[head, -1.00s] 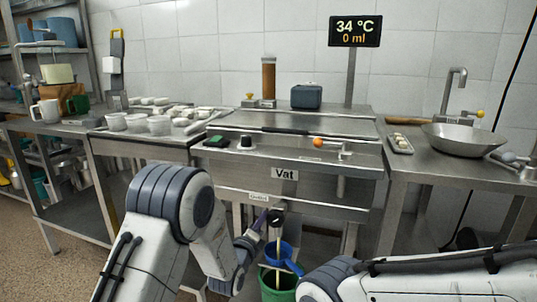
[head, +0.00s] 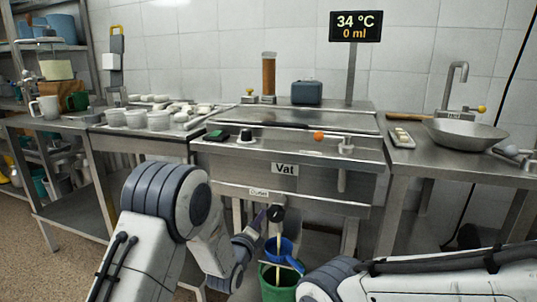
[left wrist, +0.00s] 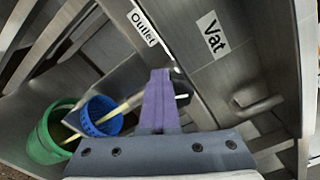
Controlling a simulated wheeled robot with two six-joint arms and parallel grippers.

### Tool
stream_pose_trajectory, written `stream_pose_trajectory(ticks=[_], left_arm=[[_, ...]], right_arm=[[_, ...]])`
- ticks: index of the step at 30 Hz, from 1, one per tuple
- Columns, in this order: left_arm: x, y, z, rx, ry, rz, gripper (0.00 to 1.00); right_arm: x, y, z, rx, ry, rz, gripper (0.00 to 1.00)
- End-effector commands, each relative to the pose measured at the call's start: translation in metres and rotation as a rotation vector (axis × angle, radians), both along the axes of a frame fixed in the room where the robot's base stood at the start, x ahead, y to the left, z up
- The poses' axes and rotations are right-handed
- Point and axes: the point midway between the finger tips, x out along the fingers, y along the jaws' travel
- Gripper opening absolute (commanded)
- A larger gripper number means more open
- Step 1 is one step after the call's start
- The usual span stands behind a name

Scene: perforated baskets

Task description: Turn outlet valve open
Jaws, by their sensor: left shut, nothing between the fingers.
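The vat (head: 228,168) is a steel unit with a "Vat" label. Its "Outlet" label (head: 259,192) also shows in the left wrist view (left wrist: 144,26). Below it is a dark round outlet valve part (head: 276,213). A pale yellow straight strand, which looks like a stream, runs down from there through a blue container (head: 286,248) toward a green bucket (head: 278,284). My left gripper (head: 261,217) is shut and empty, its purple fingers (left wrist: 159,85) just left of the valve part. I cannot tell whether they touch it. My right gripper is out of view.
A display (head: 355,27) reads 34 °C and 0 ml. Side tables hold white tubs (head: 158,124) on the left and a metal bowl (head: 464,139) on the right. The vat's front lip overhangs the outlet.

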Motion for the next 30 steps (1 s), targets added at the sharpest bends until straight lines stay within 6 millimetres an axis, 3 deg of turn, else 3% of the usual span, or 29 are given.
stream_pose_trajectory(ticks=[11,24,30], left_arm=[[0.000,0.005,-0.001,0.003,0.002,-0.009,0.00],[-0.045,0.023,-0.001,0.001,0.000,-0.002,0.00],[-0.055,0.026,0.000,0.001,0.000,-0.002,0.00]], right_arm=[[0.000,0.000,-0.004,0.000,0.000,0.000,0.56],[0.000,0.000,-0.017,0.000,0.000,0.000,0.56],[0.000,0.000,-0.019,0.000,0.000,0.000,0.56]])
